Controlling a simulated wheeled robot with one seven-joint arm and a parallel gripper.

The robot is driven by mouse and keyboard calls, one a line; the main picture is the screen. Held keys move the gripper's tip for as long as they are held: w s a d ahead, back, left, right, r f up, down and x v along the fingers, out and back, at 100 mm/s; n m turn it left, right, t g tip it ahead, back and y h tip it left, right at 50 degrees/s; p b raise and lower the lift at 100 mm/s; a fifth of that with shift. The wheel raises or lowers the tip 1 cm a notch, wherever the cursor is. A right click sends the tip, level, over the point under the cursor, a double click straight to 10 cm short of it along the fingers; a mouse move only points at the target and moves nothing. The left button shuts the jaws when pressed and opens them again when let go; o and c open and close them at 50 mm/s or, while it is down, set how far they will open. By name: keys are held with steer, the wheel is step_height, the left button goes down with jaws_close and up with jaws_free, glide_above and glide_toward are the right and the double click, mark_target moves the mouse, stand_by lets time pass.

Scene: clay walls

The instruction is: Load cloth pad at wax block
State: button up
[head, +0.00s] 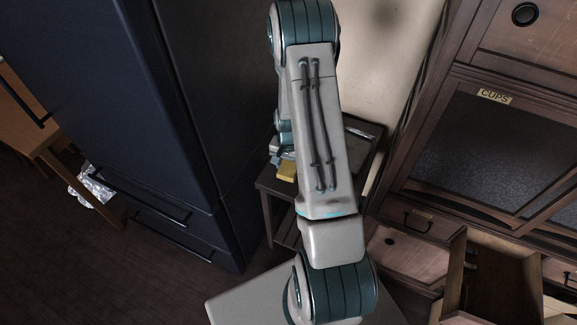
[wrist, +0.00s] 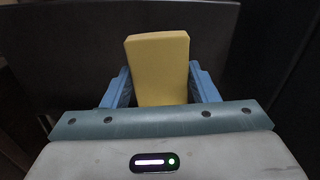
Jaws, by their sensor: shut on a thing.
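My gripper (wrist: 160,88) is shut on a plain yellow, box-shaped piece, which I take to be the cloth pad (wrist: 160,65). The pad stands up between the blue fingers in the wrist view. In the head view a yellow patch (head: 287,171) shows beside my arm over a small dark table (head: 270,184); it looks like the same pad. My arm hides most of the gripper there. I cannot make out a separate wax block in either view.
A dark tray (head: 374,130) lies on the small table, partly behind my arm. A tall dark fridge (head: 150,100) stands close on the left. At right is a wooden cabinet (head: 480,140) labelled CUPS, with an open drawer (head: 500,270) low down.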

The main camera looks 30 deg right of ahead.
steer(key=shift+r+p, duration=1.2)
steer(key=shift+r, duration=1.4)
steer(key=shift+f, duration=0.1)
